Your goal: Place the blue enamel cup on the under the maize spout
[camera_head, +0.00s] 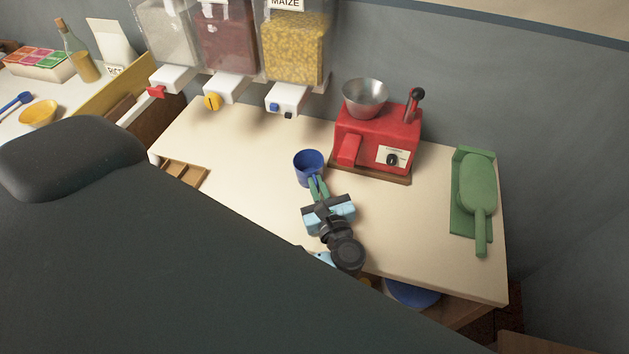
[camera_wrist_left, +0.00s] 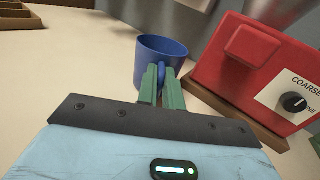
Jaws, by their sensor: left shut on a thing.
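The blue enamel cup (camera_head: 308,167) is upright at the counter's middle, left of the red grinder. It also shows in the left wrist view (camera_wrist_left: 158,50), with its handle towards me. My left gripper (camera_head: 317,187) is shut on the cup's handle, its green fingers on either side of it. I cannot tell whether the cup touches the counter. The maize dispenser (camera_head: 294,48), full of yellow grain, hangs on the wall behind, and its white spout (camera_head: 287,98) with a blue knob is up and left of the cup. My right gripper is not in view.
The red grinder (camera_head: 378,135) with a metal bowl stands close to the cup's right. A green scoop (camera_head: 478,185) lies on the counter's right side. A wooden tray (camera_head: 186,173) is at the left edge. The counter (camera_head: 235,150) between tray and cup is clear.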

